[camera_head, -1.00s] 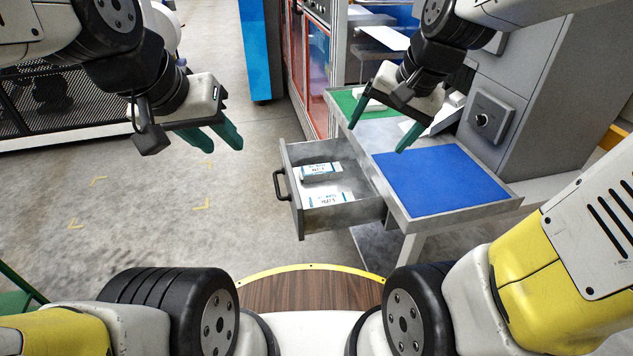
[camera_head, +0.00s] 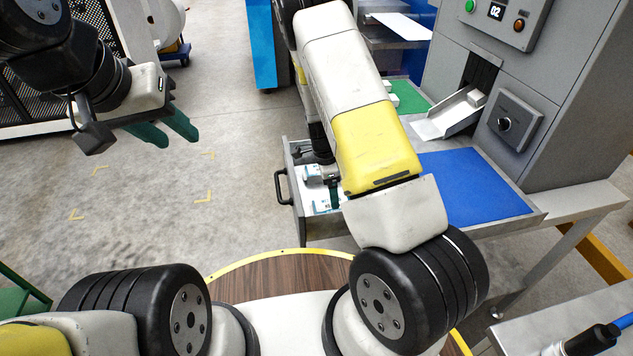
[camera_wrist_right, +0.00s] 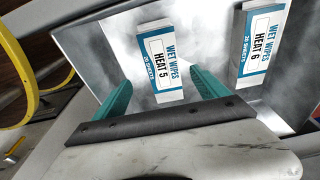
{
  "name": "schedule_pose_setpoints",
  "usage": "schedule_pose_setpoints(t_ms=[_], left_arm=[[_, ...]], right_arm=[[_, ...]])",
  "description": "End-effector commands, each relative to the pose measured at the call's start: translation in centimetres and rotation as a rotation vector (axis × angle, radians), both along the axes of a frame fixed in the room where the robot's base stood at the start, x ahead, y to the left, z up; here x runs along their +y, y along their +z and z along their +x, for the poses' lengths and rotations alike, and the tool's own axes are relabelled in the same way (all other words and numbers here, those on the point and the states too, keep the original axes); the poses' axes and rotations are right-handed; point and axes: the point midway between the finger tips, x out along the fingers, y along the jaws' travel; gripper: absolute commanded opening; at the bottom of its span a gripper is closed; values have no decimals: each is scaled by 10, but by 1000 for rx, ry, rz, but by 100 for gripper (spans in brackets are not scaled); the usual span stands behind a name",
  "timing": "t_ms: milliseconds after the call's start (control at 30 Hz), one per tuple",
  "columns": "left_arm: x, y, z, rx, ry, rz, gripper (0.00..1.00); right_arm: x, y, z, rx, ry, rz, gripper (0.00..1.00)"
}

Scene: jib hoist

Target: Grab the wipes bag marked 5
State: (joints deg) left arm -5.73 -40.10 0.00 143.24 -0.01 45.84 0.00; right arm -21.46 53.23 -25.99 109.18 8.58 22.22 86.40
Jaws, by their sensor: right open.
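The wipes bag marked 5 (camera_wrist_right: 162,62) is a white pack with a blue band reading "HEAT 5", lying in the open grey drawer. In the head view it appears as the nearer pack (camera_head: 324,207), partly hidden by my right arm. My right gripper (camera_wrist_right: 160,78) is open, with its green fingers on either side of the pack's near end; I cannot tell whether they touch it. In the head view my right arm mostly hides this gripper. My left gripper (camera_head: 178,138) is open and empty above the floor at the left.
A similar pack marked "HEAT 6" (camera_wrist_right: 258,45) lies beside it in the drawer (camera_head: 318,228). The drawer walls stand close around the right gripper. A bench with a blue mat (camera_head: 470,188) and a grey machine (camera_head: 555,80) stand to the right.

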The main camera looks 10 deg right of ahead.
Motion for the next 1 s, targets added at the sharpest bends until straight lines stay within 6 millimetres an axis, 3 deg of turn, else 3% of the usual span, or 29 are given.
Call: schedule_pose_setpoints(t_ms=[600, 933, 1000], left_arm=[[0, 0, 0, 0, 0, 0, 36], [0, 0, 0, 0, 0, 0, 36], [0, 0, 0, 0, 0, 0, 36]], right_arm=[[-9, -76, 4, 2, -11, -7, 84], [-10, -82, 5, 0, -10, -7, 84], [-10, -82, 5, 0, -10, -7, 70]])
